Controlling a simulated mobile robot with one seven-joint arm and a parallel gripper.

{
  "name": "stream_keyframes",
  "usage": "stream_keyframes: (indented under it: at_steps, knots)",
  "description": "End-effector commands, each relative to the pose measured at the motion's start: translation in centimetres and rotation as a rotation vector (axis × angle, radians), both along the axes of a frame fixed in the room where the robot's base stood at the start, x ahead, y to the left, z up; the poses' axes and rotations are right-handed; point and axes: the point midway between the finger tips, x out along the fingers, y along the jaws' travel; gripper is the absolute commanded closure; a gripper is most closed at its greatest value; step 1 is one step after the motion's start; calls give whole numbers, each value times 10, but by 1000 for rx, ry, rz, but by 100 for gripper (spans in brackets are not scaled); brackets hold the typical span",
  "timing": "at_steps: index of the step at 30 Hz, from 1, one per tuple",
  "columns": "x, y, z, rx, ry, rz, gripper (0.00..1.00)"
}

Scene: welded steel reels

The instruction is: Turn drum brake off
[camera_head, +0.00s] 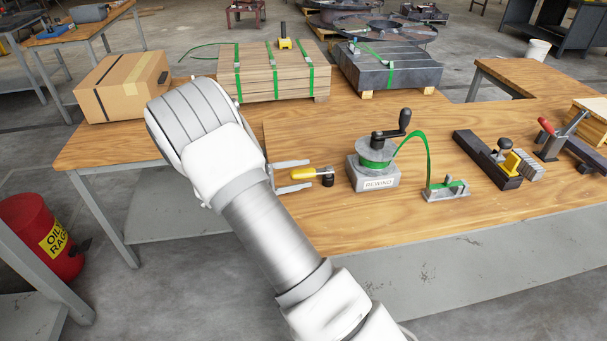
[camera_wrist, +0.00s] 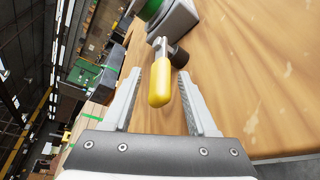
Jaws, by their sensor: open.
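The rewind drum (camera_head: 375,155) is a grey unit labelled REWIND, with green strap on it and a black crank on top. A small lever with a yellow handle (camera_head: 303,173) sits just left of it, with a dark round part (camera_head: 327,178) at its right end. In the wrist view, the yellow handle (camera_wrist: 160,84) points back toward my gripper (camera_wrist: 160,75). My gripper is open, with one finger on each side of the handle and gaps on both sides. In the head view, my gripper (camera_head: 305,176) is left of the drum, low over the table.
Green strap runs from the drum to a small metal guide (camera_head: 446,190). A strapped wood stack (camera_head: 265,80), a strapped dark stack (camera_head: 390,72) and a cardboard box (camera_head: 122,88) stand behind. The front table strip is clear.

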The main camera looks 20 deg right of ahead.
Motion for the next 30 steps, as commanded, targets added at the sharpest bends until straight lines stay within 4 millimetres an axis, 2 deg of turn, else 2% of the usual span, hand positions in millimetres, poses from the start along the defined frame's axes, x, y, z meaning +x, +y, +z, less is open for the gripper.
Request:
stream_keyframes:
  at_steps: [4,13,22,23,30]
  knots:
    - [1,-10,-2,-1,1,-1,42]
    - [1,-11,-2,0,1,0,44]
    - [1,-11,-2,0,1,0,98]
    - [1,-11,-2,0,1,0,100]
    - [1,-10,-2,0,0,0,100]
